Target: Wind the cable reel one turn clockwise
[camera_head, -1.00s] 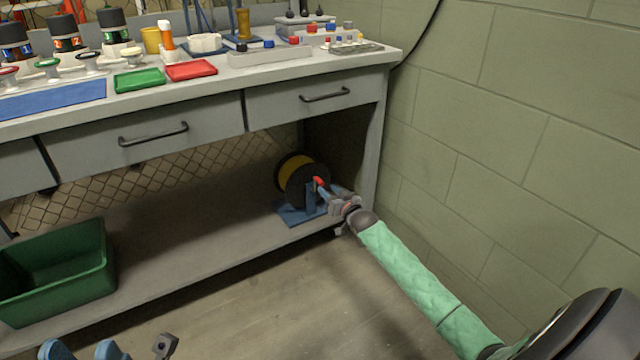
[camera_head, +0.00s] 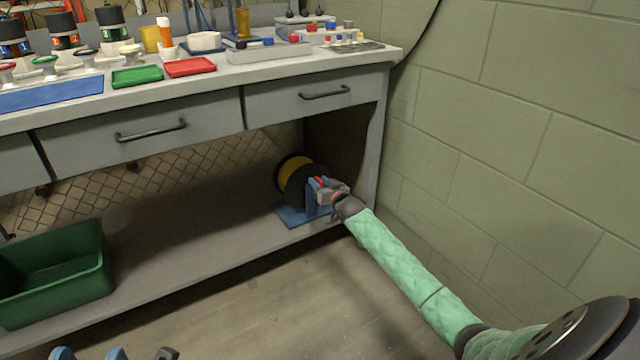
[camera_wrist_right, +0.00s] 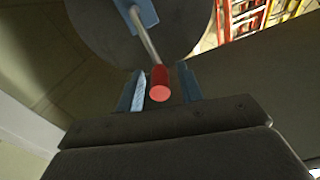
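The cable reel (camera_head: 297,174), with dark flanges and a yellow winding, stands on a blue stand (camera_head: 311,203) on the lower shelf below the right drawer. Its dark flange fills the top of the right wrist view (camera_wrist_right: 140,30), with a metal crank arm (camera_wrist_right: 145,36) ending in a red handle (camera_wrist_right: 159,84). My right gripper (camera_wrist_right: 160,90) is open, its blue fingers on either side of the red handle with gaps showing. In the head view my right gripper (camera_head: 322,184) covers most of the handle. My left gripper (camera_head: 90,354) shows only partly at the bottom edge.
A green bin (camera_head: 55,270) sits at the left of the lower shelf (camera_head: 190,240). The table leg (camera_head: 372,140) stands close right of the reel, and drawers (camera_head: 150,135) hang above. The shelf between bin and reel is clear.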

